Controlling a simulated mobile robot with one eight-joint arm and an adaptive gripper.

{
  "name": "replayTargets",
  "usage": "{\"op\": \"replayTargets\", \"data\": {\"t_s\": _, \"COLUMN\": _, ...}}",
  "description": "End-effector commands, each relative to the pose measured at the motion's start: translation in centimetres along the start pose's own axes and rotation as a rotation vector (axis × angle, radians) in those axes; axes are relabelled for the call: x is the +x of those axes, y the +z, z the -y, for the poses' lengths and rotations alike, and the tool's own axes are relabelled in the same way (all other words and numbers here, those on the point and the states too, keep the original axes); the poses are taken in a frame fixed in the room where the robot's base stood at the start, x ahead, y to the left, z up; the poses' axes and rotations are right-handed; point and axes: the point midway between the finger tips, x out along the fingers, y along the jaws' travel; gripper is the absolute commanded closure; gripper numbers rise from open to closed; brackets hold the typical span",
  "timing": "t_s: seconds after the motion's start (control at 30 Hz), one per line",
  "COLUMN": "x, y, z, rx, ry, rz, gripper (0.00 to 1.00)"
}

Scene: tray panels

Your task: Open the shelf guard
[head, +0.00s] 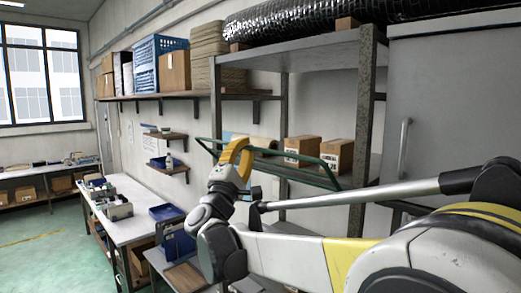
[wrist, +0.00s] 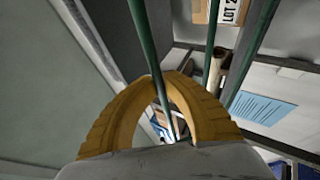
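The shelf guard (head: 288,167) is a green bar frame at the front of the metal rack's middle shelf, standing out from it at the left end. My gripper (head: 238,151), with yellow fingers, is at the guard's left part. In the wrist view the yellow fingertips (wrist: 162,75) close together around one green bar of the guard (wrist: 146,40), which runs between them. More green bars show to the right of the fingers. The exact contact is partly hidden by the fingers.
Two cardboard boxes (head: 302,150) stand on the shelf behind the guard. A grey cabinet (head: 450,110) with a handle is to the right. A workbench (head: 125,228) with blue bins is at the left. Open floor (head: 40,250) lies further left.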

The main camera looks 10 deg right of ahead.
Motion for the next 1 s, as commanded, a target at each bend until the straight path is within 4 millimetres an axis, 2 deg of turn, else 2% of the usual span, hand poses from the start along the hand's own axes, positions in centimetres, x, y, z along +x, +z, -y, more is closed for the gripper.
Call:
{"op": "replayTargets", "data": {"t_s": 0.1, "x": -1.6, "y": -0.9, "z": 0.5, "rx": 0.000, "ry": 0.000, "rz": 0.001, "gripper": 1.00}}
{"op": "replayTargets", "data": {"t_s": 0.4, "x": -4.0, "y": -1.9, "z": 1.7, "rx": 0.000, "ry": -0.001, "rz": 0.003, "gripper": 1.00}}
{"op": "replayTargets", "data": {"t_s": 0.7, "x": -5.2, "y": -2.5, "z": 2.5, "rx": 0.000, "ry": -0.001, "rz": 0.002, "gripper": 1.00}}
{"op": "replayTargets", "data": {"t_s": 1.0, "x": -5.4, "y": -2.6, "z": 2.6, "rx": 0.000, "ry": -0.001, "rz": 0.001, "gripper": 1.00}}
